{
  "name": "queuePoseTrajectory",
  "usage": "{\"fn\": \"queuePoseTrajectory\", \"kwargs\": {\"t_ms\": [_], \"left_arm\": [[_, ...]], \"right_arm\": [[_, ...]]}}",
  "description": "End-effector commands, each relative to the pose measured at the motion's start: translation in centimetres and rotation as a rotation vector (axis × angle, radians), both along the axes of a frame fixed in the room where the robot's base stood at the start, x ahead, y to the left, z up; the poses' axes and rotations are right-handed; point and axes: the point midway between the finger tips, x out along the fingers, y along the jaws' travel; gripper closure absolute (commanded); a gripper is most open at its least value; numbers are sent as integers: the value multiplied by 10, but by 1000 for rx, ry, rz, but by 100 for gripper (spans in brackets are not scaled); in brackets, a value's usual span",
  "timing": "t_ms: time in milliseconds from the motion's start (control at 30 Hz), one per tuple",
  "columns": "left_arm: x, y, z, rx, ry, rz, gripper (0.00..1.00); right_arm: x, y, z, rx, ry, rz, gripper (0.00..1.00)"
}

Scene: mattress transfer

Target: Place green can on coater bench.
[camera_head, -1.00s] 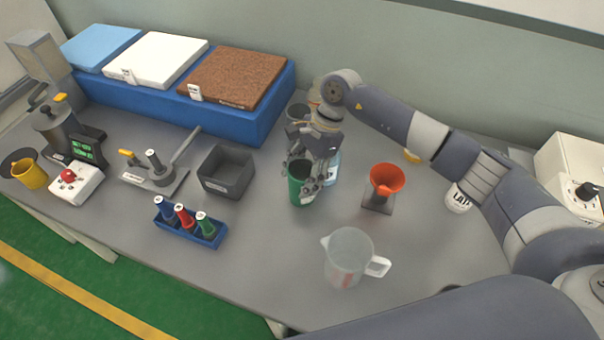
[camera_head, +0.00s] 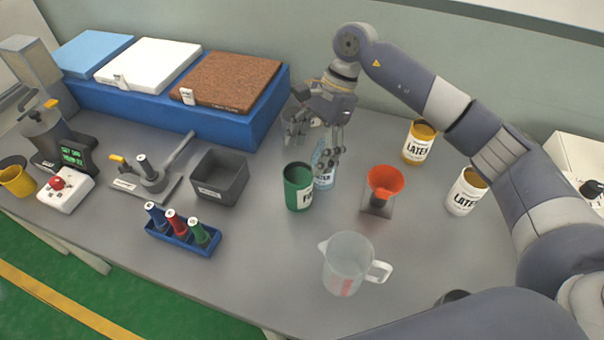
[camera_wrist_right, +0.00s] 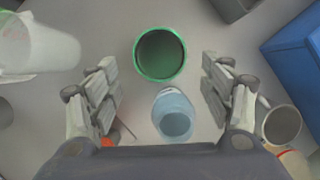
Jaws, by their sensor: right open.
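The green can (camera_head: 298,188) stands upright on the grey bench (camera_head: 262,262), its open top showing. It also shows in the right wrist view (camera_wrist_right: 160,55), ahead of and between the spread fingers. My right gripper (camera_head: 316,140) is open and empty, above and just behind the can, apart from it. A light blue bottle (camera_head: 325,172) stands close behind the can. My left gripper is not in view. I cannot tell which part is the coater bench.
An orange funnel (camera_head: 385,180) on a stand, a clear jug (camera_head: 347,263), a white latex can (camera_head: 466,192) and a yellow one (camera_head: 418,143) stand to the right. A grey bin (camera_head: 219,178) and blue rack (camera_head: 183,232) stand left. Mattress samples lie on a blue block (camera_head: 240,125).

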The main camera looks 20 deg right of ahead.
Motion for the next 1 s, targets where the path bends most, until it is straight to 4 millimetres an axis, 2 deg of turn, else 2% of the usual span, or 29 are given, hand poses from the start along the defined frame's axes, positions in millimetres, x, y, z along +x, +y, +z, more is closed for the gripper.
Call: {"fn": "queuePoseTrajectory", "kwargs": {"t_ms": [100,300,767,867,1000], "left_arm": [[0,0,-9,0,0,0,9],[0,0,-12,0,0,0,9],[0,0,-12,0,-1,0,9],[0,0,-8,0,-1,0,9],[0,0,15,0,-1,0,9]], "right_arm": [[4,-8,16,-1,-3,-3,27],[5,-13,32,0,1,-2,27],[5,-14,34,-1,2,-1,27],[5,-14,38,0,0,-1,27],[5,-14,61,0,0,-1,27]]}}
